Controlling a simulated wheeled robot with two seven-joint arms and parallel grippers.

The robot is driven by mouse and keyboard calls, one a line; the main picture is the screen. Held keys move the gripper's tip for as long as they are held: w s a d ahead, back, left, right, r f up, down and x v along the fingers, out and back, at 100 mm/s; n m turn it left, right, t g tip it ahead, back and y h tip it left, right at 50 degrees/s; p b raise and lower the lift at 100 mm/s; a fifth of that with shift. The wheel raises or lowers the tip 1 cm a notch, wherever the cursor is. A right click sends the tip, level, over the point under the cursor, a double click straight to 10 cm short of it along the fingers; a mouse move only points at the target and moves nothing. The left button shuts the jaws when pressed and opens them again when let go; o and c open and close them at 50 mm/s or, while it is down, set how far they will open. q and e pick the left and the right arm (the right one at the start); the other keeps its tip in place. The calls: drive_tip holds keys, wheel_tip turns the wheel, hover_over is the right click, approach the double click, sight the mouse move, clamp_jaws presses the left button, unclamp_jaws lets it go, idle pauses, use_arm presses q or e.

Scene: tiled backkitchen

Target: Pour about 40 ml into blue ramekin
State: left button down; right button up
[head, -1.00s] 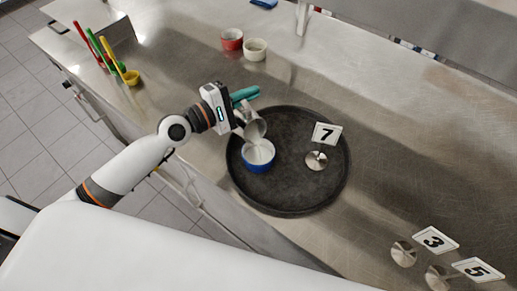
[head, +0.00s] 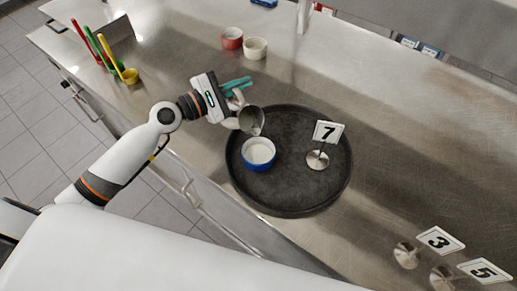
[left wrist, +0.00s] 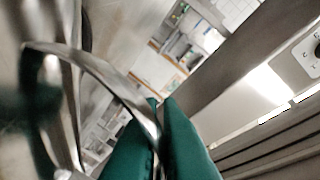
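The blue ramekin (head: 259,167) stands upright on the round black tray (head: 310,203), with white showing inside it; I cannot tell how full it is. My left gripper (head: 240,86), with teal fingers, is shut on a small metal jug (head: 251,121). The jug is tilted, its mouth close above the far rim of the ramekin. I see no clear stream between them. In the left wrist view the teal fingers (left wrist: 160,125) are close together beside the jug's blurred metal curve (left wrist: 100,70). My right gripper is not in view.
A number 7 sign (head: 317,160) stands on the tray, right of the ramekin. Red (head: 232,40) and cream (head: 255,49) ramekins stand at the back. Number 3 (head: 440,240) and 5 (head: 484,271) signs are at the lower right. Coloured utensils (head: 105,55) stand at the left.

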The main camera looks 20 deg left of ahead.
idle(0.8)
use_arm(q)
drive_tip(key=shift+w+a+f+n, duration=0.15)
drive_tip(key=shift+w+a+n, duration=0.2)
drive_tip(key=shift+n, duration=0.45)
drive_tip(key=shift+s, duration=0.1)
drive_tip(key=shift+w+a+f+n+b, duration=0.15)
drive_tip(key=shift+f+n+b, duration=0.1)
drive_tip(key=shift+f+b, duration=0.15)
drive_tip(key=shift+w+a+f+n+b, duration=0.1)
drive_tip(key=shift+a+f+n+b, duration=0.05)
drive_tip(key=shift+f+n+b, duration=0.15)
drive_tip(key=w+a+f+n, duration=0.4)
drive_tip(key=a+n, duration=0.1)
drive_tip(key=n, duration=0.2)
drive_tip(key=shift+w+a+f+n+h, duration=0.15)
drive_tip(key=shift+a+f+n+h, duration=0.15)
drive_tip(key=shift+f+n, duration=0.1)
